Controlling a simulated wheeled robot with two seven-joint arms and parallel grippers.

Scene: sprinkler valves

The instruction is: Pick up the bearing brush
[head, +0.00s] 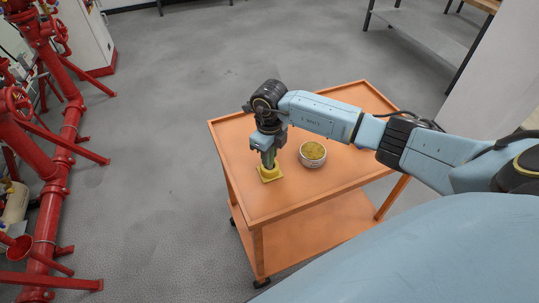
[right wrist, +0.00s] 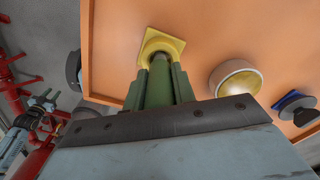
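A yellow square-based piece (head: 270,174), which I take for the bearing brush, stands on the orange cart top near its left side. My right gripper (head: 268,160) points straight down over it. In the right wrist view, the yellow base (right wrist: 163,42) shows just beyond the green fingers of my right gripper (right wrist: 158,85). A darker green upright part, apparently its handle, stands between the fingers. The fingers are close on both sides; whether they press on it is unclear. What seems to be my left gripper (right wrist: 42,101) is small at the left edge there.
A round pale bowl (head: 313,153) with yellowish contents stands right of the gripper. A blue piece with a dark round top (right wrist: 298,108) shows further right in the wrist view. The orange cart (head: 245,190) has bare top around these. Red pipes (head: 60,165) stand at left.

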